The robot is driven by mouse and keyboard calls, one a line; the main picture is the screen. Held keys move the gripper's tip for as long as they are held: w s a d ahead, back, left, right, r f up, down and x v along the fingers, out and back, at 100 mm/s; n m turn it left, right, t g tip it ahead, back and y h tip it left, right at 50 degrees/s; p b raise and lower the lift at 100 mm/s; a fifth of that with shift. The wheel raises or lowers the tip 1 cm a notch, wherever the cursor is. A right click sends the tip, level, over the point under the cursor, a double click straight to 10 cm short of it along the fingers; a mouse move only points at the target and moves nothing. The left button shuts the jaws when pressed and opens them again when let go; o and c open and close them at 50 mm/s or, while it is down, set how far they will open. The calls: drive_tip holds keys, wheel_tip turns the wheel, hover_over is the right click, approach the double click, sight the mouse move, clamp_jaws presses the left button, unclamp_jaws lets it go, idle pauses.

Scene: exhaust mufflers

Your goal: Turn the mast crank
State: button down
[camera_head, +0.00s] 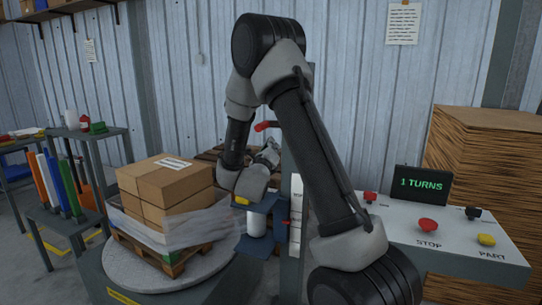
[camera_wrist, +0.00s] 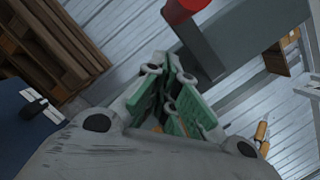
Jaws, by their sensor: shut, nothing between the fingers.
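The mast crank's red handle (camera_head: 267,125) sticks out to the left near the top of the mast (camera_head: 296,200), partly hidden behind my arm. In the wrist view the red handle (camera_wrist: 185,8) is at the top, on a dark grey crank arm (camera_wrist: 200,52). My gripper (camera_head: 270,150) is just below the handle in the head view. In the wrist view my gripper (camera_wrist: 180,85) has its green-padded fingers together and empty, close to the crank arm. I cannot tell whether they touch it.
Wrapped boxes (camera_head: 165,190) sit on a pallet on the round turntable (camera_head: 120,272). A film carriage (camera_head: 262,228) is on the mast. The panel (camera_head: 440,236) has a red STOP button (camera_head: 428,225) and a display (camera_head: 421,184) reading "1 TURNS". Cardboard (camera_head: 480,160) is stacked behind.

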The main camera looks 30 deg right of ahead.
drive_tip(key=shift+w+a+r, duration=0.3)
drive_tip(key=shift+r, duration=0.3)
drive_tip(key=shift+w+a+r, duration=0.25)
drive_tip(key=shift+a+r, duration=0.05)
drive_tip(key=shift+r, duration=0.25)
drive_tip(key=shift+w+a+r+m, duration=0.2)
drive_tip(key=shift+w+r+m, duration=0.15)
drive_tip(key=shift+r, duration=0.2)
